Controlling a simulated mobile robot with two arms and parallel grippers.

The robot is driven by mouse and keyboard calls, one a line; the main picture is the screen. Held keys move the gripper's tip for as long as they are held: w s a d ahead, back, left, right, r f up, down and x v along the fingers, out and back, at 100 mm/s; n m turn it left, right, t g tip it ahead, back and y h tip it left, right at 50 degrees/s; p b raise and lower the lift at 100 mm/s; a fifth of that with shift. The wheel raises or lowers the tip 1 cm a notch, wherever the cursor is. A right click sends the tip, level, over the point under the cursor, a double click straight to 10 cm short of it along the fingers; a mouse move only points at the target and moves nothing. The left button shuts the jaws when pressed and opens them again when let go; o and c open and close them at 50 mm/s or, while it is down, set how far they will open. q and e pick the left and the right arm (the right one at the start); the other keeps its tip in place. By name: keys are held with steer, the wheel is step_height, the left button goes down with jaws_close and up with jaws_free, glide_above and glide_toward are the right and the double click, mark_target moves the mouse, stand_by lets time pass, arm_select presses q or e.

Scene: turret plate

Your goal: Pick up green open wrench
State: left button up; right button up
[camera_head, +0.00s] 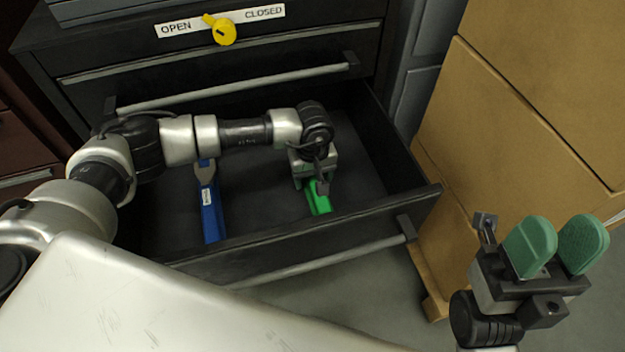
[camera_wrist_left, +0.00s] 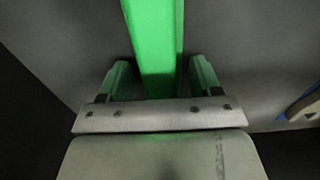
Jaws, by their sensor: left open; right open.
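The green open wrench (camera_head: 318,204) lies in the open drawer, right of its middle; my left gripper covers its far part in the head view. My left gripper (camera_head: 313,184) is over it, pointing down and open. In the left wrist view the green handle (camera_wrist_left: 155,30) runs between the two open fingers (camera_wrist_left: 159,68), with a gap on each side. I cannot tell how far down the fingers reach beside it. My right gripper (camera_head: 556,248), with green finger pads, is open and empty outside the drawer at the right.
A blue-handled wrench (camera_head: 210,212) lies in the drawer to the left; its edge also shows in the left wrist view (camera_wrist_left: 303,106). The drawer's front wall (camera_head: 300,236) stands near my left gripper. Cardboard boxes (camera_head: 500,130) stand at the right.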

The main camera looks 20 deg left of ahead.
arm_select(q)
steer(key=shift+c, duration=0.5)
jaws_close()
